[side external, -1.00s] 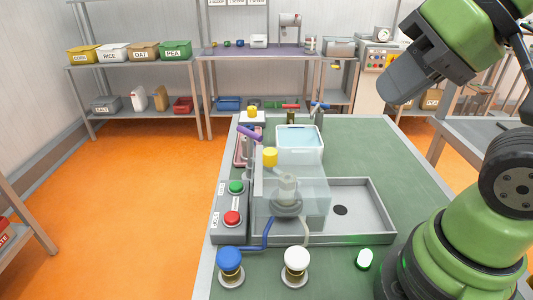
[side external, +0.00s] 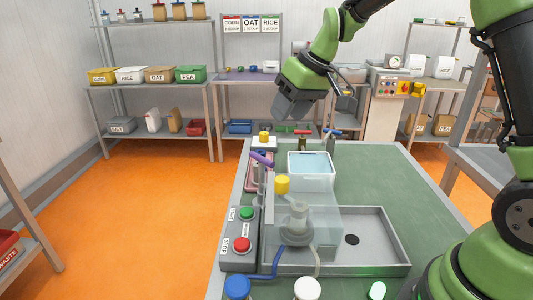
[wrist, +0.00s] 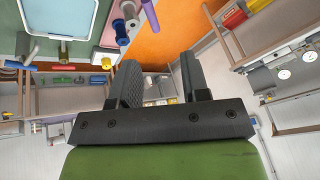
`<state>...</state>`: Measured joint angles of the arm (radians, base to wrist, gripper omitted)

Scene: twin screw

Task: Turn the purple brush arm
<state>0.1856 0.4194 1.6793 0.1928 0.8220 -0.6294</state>
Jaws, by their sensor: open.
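The purple brush arm (side external: 262,159) is a short tilted bar at the table's back left edge, above a pink-edged panel. In the wrist view it shows at the top (wrist: 149,11), beyond my fingertips. My gripper (side external: 290,106) hangs in the air above and behind the brush arm, well apart from it. In the wrist view my gripper's two dark fingers (wrist: 160,78) stand apart with nothing between them.
A water-filled tub (side external: 311,170) stands right of the brush arm. Red-handled (side external: 302,138) and blue-handled (side external: 331,138) taps stand behind it. A yellow knob (side external: 282,184) and a clear box (side external: 300,228) are nearer. Green table (side external: 375,175) is bare at right.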

